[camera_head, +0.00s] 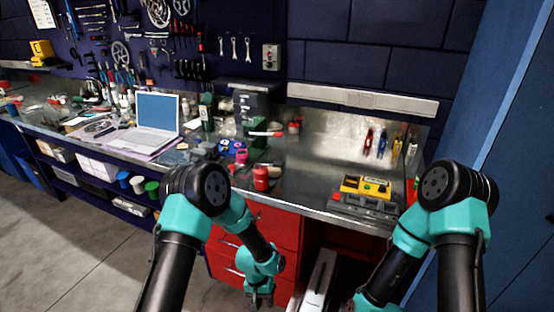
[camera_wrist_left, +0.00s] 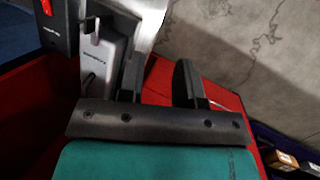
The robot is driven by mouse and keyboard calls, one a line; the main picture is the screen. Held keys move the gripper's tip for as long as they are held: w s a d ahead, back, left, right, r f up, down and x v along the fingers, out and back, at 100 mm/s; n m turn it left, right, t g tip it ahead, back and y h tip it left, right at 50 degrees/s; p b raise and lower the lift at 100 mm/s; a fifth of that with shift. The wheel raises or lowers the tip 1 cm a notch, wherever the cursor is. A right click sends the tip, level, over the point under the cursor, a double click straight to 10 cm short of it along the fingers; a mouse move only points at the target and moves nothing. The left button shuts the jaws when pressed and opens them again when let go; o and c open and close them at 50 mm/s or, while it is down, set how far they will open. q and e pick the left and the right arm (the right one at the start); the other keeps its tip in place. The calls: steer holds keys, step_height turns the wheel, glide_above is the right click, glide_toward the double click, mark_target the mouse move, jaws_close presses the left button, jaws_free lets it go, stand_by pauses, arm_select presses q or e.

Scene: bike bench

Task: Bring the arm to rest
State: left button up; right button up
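My left arm hangs down in front of the red drawer cabinet (camera_head: 285,228), with its gripper (camera_head: 259,299) low near the bottom edge of the head view. In the left wrist view the two dark fingers of my left gripper (camera_wrist_left: 160,82) stand apart with nothing between them. My right arm folds down at the lower right of the head view. Its gripper is outside the frame.
A metal workbench (camera_head: 310,185) runs behind my arms, with a laptop (camera_head: 157,122), a red can (camera_head: 261,178) and a yellow toolbox (camera_head: 366,187). A grey-white device (camera_head: 320,278) stands under the bench. Concrete floor (camera_head: 80,250) at left is clear.

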arm_select(q)
steer(key=s+a+n+t, duration=0.2)
steer(key=s+a, duration=0.5)
steer(key=a, duration=0.2)
steer(key=s+a+n+t+h, duration=0.1)
steer(key=s+a+n+t, duration=0.1)
steer(key=s+a, duration=0.4)
steer(key=a, duration=0.3)
steer(key=shift+s+a+r, duration=0.15)
steer(key=shift+s+r, duration=0.25)
